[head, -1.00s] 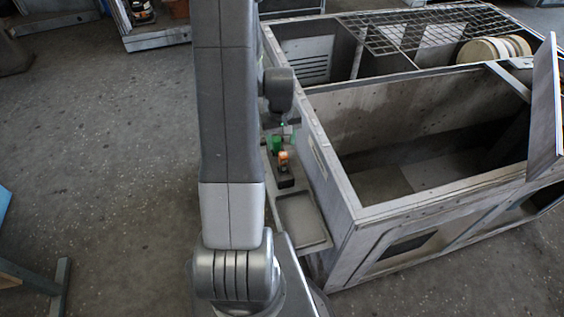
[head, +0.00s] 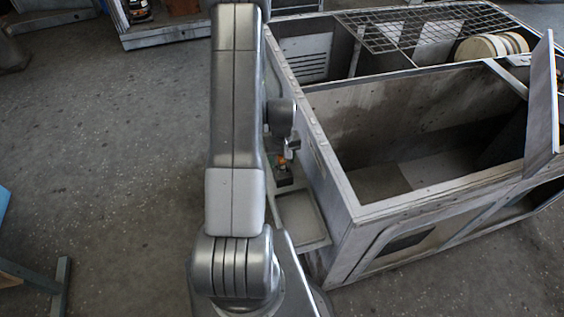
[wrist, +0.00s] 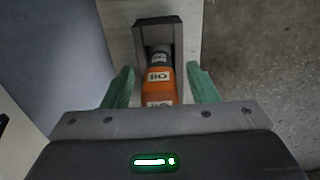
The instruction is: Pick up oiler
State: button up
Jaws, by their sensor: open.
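The oiler is an orange bottle with a dark grey top and a pale label with dark lettering. In the wrist view the oiler (wrist: 159,80) stands in a dark holder (wrist: 158,24) on a light ledge. My gripper (wrist: 160,82) is open, with one green finger on each side of the oiler and a gap showing on both sides. In the head view the oiler (head: 283,162) is a small orange spot beside the housing, partly hidden by my arm. The gripper's fingers are mostly hidden there.
The large grey blower housing (head: 335,185) stands directly right of the ledge, with an open top and a raised panel (head: 542,105). A shallow tray (head: 301,218) is in front of the oiler.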

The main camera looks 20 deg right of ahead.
jog(key=shift+c, duration=0.4)
grip_shut()
jog(key=shift+r+b, duration=0.3)
jog(key=shift+r, duration=4.65)
